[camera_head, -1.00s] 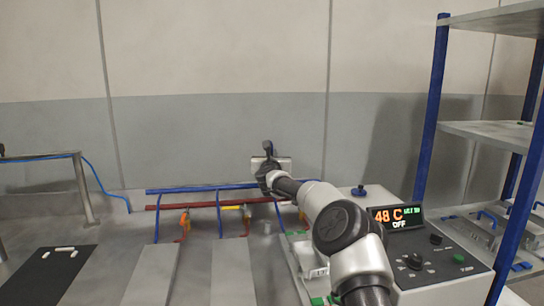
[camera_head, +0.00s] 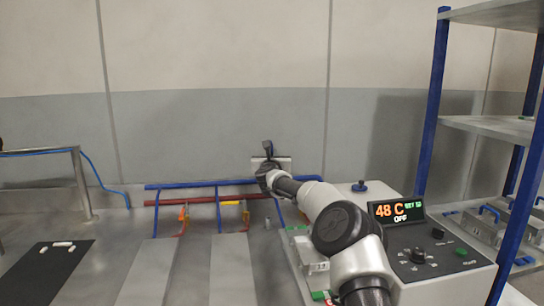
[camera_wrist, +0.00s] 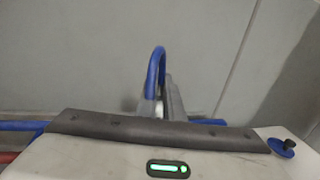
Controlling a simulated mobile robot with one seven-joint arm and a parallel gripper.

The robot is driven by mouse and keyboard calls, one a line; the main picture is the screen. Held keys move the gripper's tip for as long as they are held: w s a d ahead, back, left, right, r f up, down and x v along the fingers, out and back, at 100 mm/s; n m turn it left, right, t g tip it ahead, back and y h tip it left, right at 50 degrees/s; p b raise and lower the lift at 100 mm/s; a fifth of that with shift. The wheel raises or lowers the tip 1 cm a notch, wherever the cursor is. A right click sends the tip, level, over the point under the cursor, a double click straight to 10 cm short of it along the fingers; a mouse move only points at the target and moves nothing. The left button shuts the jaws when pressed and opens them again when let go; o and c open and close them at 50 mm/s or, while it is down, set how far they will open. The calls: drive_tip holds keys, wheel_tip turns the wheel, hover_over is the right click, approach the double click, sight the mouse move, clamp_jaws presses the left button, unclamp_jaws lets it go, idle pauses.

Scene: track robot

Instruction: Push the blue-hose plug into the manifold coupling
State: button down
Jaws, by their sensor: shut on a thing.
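My gripper (camera_head: 268,163) is in front of the grey wall, above the pipes in the head view. In the wrist view its fingers (camera_wrist: 172,100) are shut on what appears to be the blue-hose plug (camera_wrist: 159,105), mostly hidden between them. The blue hose (camera_wrist: 155,62) arches up from the fingers. A blue pipe (camera_head: 170,187) and a red pipe (camera_head: 160,202) of the manifold run low along the wall. I cannot make out the coupling, nor whether the plug touches it. A pale plate (camera_head: 285,162) shows just behind my gripper.
A control console (camera_head: 440,262) with a display reading 48 C and OFF stands at right, close to my arm. A blue-post shelf (camera_head: 430,110) is beyond it. Orange-handled valves (camera_head: 183,214) sit on the pipes. A metal rail (camera_head: 83,185) stands at left.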

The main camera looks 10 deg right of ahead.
drive_tip(key=shift+f+b, duration=0.3)
drive_tip(key=shift+f, duration=0.05)
drive_tip(key=c, duration=1.8)
unclamp_jaws()
drive_tip(key=s+a, duration=0.1)
drive_tip(key=s, duration=0.4)
drive_tip(key=s+a+b, duration=0.1)
drive_tip(key=s, duration=0.5)
drive_tip(key=s+a, duration=0.1)
drive_tip(key=s, duration=0.5)
drive_tip(key=shift+a, duration=0.2)
drive_tip(key=shift+a, duration=0.1)
